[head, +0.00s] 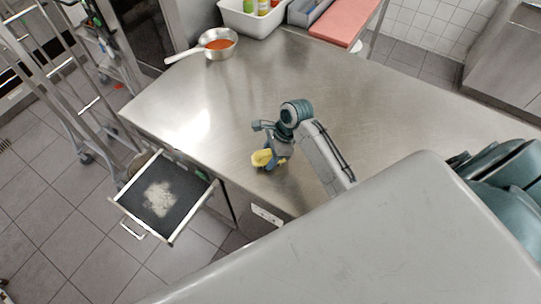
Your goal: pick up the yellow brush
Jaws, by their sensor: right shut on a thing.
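The yellow brush (262,158) is at the front part of the steel table (190,95), near its front edge. My right gripper (270,160) reaches down over it from the right and is shut on it. Part of the brush is hidden behind the fingers. I cannot tell whether the brush touches the table top. My left gripper does not show.
A pan with orange-red contents (219,44) stands at the table's back left. A white bin with bottles (250,22), a grey tray (306,12) and a red board (345,22) are at the back. An open drawer (178,239) juts out at the front left. The middle table top is clear.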

